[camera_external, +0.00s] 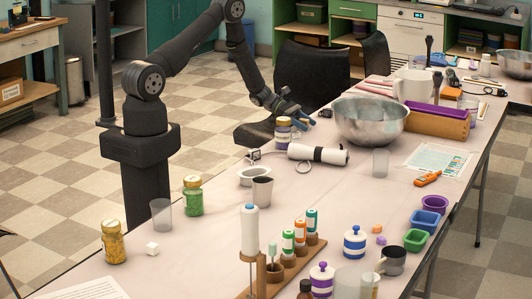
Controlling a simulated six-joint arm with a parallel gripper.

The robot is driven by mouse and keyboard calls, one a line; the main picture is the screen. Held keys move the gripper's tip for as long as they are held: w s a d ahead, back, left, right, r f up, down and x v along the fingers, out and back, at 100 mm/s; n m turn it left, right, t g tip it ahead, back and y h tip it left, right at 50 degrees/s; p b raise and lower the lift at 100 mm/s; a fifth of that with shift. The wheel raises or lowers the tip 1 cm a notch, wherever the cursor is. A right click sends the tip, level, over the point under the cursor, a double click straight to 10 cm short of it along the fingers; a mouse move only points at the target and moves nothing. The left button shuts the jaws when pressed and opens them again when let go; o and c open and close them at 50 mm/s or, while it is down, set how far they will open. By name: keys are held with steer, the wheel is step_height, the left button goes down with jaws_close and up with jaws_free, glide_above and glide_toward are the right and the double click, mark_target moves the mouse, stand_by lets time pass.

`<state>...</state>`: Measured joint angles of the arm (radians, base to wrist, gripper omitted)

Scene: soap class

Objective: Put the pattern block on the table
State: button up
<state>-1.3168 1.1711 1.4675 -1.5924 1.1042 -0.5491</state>
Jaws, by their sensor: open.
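I cannot tell for sure which thing is the pattern block. Small candidates lie on the table (330,205): an orange piece (377,228) and a purple piece (381,240) beside the blue-and-white striped jar, and a white cube (152,248) at the front left. My gripper (298,117) is at the table's far left edge, low over a dark-lidded jar (283,134) and left of the metal bowl. It is open. Its fingers are small and dark here, and I see no block between them.
A wooden rack (283,275) with bottles stands in front. Small coloured bins (425,220) line the right edge. The table's middle is fairly clear.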

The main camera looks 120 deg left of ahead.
steer(key=v, duration=1.2)
steer(key=x, duration=1.2)
steer(key=shift+w, duration=0.1)
steer(key=shift+r, duration=1.9)
